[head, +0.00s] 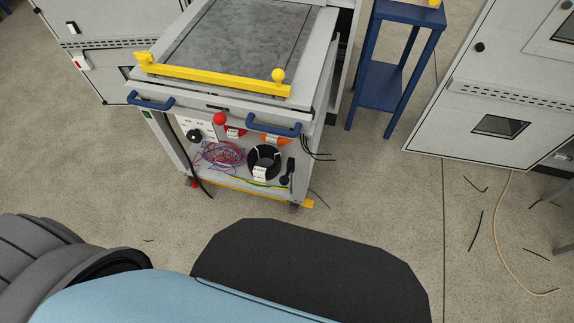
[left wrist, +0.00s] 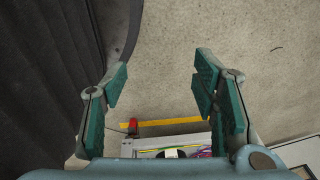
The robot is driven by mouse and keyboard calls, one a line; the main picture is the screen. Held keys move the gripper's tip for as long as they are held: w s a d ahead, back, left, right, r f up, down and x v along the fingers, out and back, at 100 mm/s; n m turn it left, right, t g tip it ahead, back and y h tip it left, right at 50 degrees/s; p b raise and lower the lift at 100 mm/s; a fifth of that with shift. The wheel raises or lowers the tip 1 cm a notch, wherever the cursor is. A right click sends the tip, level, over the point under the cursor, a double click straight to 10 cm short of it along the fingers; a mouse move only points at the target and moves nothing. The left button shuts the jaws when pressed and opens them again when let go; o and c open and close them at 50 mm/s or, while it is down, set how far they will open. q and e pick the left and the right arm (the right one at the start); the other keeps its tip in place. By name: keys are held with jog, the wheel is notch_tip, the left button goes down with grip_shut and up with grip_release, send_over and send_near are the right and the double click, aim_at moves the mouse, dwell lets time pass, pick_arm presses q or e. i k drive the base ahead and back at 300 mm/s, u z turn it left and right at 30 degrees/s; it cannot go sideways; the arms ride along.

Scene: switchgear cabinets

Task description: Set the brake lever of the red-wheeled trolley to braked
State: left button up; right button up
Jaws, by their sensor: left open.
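The trolley (head: 318,105) stands upright in the upper middle of the head view, with blue handles and a grey top. A small red wheel part (head: 193,184) shows at its lower left. A black lever (head: 287,176) stands at the shelf's right end, and a yellow tab (head: 307,204) sticks out low at the right corner; I cannot tell which is the brake lever or its setting. My left gripper (left wrist: 158,85) is open and empty in the left wrist view. Beyond its fingers, a red part (left wrist: 132,127) and a yellow strip (left wrist: 172,122) show on the trolley. My right gripper is out of view.
The lower shelf holds a black cable coil (head: 264,162) and tangled wires (head: 222,154). A yellow bar (head: 210,78) crosses the trolley's top. A blue stand (head: 381,86) and a cabinet (head: 490,95) are to the right. Loose cables (head: 500,225) lie on the floor. Floor before the trolley is clear.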

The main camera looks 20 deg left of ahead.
aim_at(285, 181)
jog(key=z, duration=0.05)
jog(key=k, duration=0.5)
jog(key=z, duration=1.15)
jog(key=i, duration=1.05)
jog(key=u, duration=1.95)
